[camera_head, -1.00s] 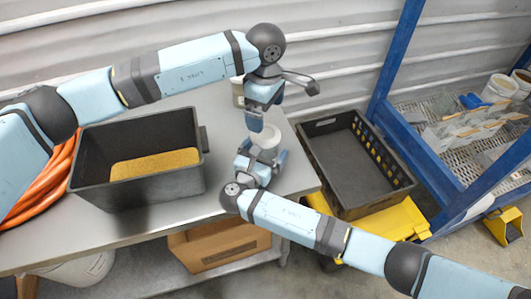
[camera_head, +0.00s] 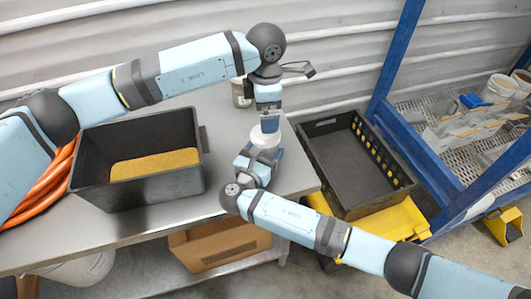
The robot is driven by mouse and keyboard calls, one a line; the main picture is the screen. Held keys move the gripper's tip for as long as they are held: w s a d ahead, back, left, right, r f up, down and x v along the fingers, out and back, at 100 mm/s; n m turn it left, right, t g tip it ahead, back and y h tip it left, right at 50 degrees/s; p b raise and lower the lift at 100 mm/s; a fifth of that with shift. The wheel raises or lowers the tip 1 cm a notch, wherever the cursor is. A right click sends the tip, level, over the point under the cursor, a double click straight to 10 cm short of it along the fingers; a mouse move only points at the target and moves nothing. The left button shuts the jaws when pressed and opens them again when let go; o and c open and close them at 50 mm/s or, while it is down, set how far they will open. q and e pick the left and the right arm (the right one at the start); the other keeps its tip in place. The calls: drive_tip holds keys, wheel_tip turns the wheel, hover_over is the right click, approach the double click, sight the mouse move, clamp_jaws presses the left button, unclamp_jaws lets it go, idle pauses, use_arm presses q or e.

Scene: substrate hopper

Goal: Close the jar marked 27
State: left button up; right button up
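A white round top (camera_head: 265,139), of a jar or its lid, shows near the right end of the grey table. The rest of the jar is mostly hidden by my grippers. My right gripper (camera_head: 262,156) has its fingers on either side of the jar just below this top. My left gripper (camera_head: 269,122) points straight down over the top, its fingertips at or just above it. Its fingers are seen edge-on, so I cannot tell their gap. No marking 27 is readable.
A second jar (camera_head: 239,92) stands behind my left gripper. A black bin (camera_head: 140,195) with yellowish grain stands on the left of the table (camera_head: 225,125). An empty black crate (camera_head: 350,165) is right of the table, with a blue-framed rack (camera_head: 410,145) beyond.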

sight(266, 151)
use_arm(q)
drive_tip(key=n, duration=0.6)
drive_tip(key=shift+n, duration=0.4)
drive_tip(key=n, duration=1.2)
drive_tip(key=shift+n, duration=0.3)
drive_tip(key=n, duration=0.5)
drive_tip(key=shift+f, duration=4.05)
